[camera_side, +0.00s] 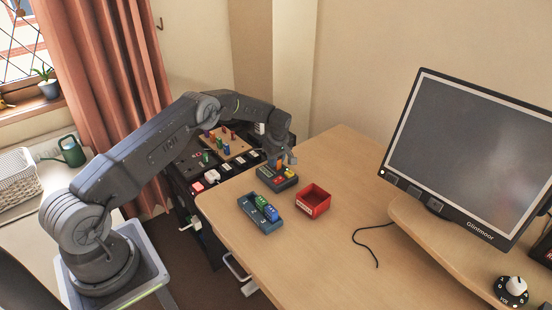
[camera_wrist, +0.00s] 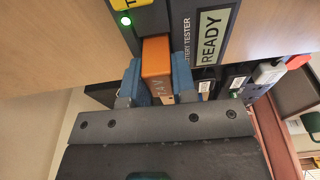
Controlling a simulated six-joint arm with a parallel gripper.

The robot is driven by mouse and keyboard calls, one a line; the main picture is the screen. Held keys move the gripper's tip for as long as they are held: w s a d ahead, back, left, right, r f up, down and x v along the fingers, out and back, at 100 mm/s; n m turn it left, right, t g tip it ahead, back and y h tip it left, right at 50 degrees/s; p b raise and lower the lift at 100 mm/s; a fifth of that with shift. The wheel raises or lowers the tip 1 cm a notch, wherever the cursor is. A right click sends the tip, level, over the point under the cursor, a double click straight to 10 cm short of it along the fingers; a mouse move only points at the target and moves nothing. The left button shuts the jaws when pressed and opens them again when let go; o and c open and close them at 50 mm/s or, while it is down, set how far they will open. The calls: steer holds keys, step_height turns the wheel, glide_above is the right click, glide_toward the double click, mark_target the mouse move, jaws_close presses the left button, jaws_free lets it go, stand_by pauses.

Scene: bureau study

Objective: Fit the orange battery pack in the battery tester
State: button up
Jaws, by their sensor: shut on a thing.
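The orange battery pack (camera_wrist: 157,58) is between the blue fingertips of my gripper (camera_wrist: 158,78) in the wrist view, and the gripper is shut on it. Part of its marking shows. The pack's far end meets the dark body of the battery tester (camera_wrist: 182,18); I cannot tell how deep it sits in a bay. The tester bears a READY label and a lit green light (camera_wrist: 126,20). In the side view the dark tester (camera_side: 288,184) stands on the desk, with my gripper (camera_side: 284,160) right over it, partly hiding it and the pack.
A blue-grey tray (camera_side: 247,206) with blue and green packs lies in front of the tester. An open red box (camera_side: 313,202) stands to its right. A monitor (camera_side: 460,150) and a cable (camera_side: 368,245) are farther right. The front of the desk is clear.

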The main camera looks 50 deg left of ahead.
steer(key=shift+f, duration=0.2)
steer(key=o, duration=0.9)
steer(key=shift+o, duration=0.4)
steer(key=shift+o, duration=0.9)
steer(key=shift+r, duration=3.5)
steer(key=shift+r, duration=0.1)
